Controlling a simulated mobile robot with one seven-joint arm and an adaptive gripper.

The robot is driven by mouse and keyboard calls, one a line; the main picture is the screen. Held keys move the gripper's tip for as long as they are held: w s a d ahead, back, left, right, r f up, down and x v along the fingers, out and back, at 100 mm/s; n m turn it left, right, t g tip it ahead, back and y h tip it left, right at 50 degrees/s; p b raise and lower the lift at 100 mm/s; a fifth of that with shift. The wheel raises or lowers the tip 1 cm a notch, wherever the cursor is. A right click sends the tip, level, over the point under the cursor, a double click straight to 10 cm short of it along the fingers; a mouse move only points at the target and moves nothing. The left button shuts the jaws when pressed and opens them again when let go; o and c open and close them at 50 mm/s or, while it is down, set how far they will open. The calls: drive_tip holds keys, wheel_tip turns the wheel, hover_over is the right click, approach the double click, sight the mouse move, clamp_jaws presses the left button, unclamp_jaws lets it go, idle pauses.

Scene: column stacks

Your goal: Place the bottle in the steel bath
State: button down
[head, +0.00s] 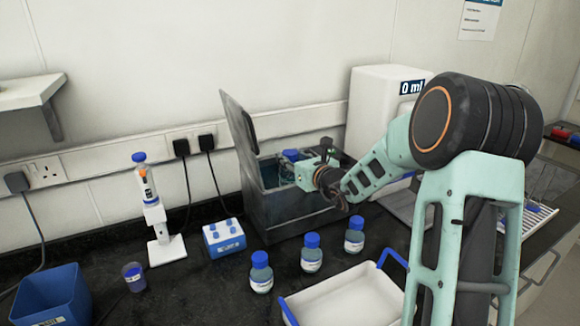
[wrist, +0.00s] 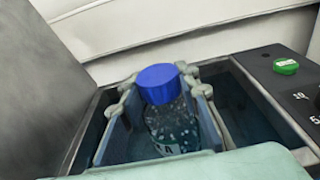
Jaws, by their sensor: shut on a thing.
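The steel bath (head: 277,217) stands at the back of the dark counter, with its lid (head: 241,135) raised at the left. My gripper (head: 305,168) is at the bath's opening. In the wrist view my gripper (wrist: 162,88) is shut on a clear bottle (wrist: 172,128) with a blue cap (wrist: 158,83), one finger on each side. The bottle is nearly upright within the bath's opening, above or in the dark blue-green interior. Its base is hidden by a pale green part of mine, so I cannot tell whether it touches the bottom. A blue cap (head: 291,155) shows at the opening.
Three blue-capped bottles (head: 261,272) (head: 311,254) (head: 354,236) stand in front of the bath. A white tray (head: 345,300) is nearer me. A blue rack (head: 224,238), a pipette stand (head: 158,245) and a blue bin (head: 52,297) are at left. A white unit (head: 375,100) stands behind.

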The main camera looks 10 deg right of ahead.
drive_tip(key=shift+w+f, duration=0.1)
drive_tip(key=shift+f, duration=1.1)
drive_tip(key=shift+f, duration=0.15)
drive_tip(key=c, duration=1.5)
unclamp_jaws()
drive_tip(key=shift+o, duration=0.2)
drive_tip(key=b+v, duration=0.1)
drive_tip(key=v, duration=1.1)
